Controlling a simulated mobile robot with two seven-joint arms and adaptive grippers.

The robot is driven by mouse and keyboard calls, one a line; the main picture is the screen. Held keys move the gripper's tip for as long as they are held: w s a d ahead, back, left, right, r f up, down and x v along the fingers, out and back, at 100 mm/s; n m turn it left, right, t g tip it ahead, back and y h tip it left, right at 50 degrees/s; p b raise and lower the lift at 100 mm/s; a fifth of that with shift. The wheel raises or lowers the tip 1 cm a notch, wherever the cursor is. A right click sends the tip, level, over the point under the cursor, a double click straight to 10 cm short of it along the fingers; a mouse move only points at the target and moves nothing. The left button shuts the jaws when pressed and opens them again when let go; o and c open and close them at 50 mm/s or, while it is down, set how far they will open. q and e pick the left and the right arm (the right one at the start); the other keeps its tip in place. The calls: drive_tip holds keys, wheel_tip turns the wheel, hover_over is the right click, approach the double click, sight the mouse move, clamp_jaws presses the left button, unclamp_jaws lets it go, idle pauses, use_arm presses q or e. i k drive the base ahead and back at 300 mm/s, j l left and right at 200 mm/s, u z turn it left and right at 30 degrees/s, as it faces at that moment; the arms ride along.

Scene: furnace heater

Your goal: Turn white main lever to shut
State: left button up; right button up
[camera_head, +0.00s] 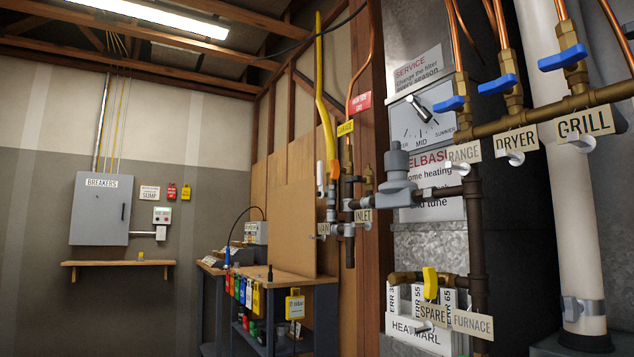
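A pipe assembly stands against the wooden wall in the middle of the view. A tag that seems to read MAIN (323,229) hangs on it, left of the INLET tag (363,216). Neither of my grippers shows in this view.
Blue-handled valves (497,84) tagged RANGE, DRYER and GRILL line the upper right pipe. A yellow valve handle (430,283) sits lower right. A workbench (296,278) with hanging coloured tags stands below centre; a breaker box (100,209) is at left. Floor is hardly visible.

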sight(320, 193)
drive_tip(key=i+j+z, duration=0.35)
drive_tip(key=i+j, duration=0.25)
drive_tip(key=i, duration=0.15)
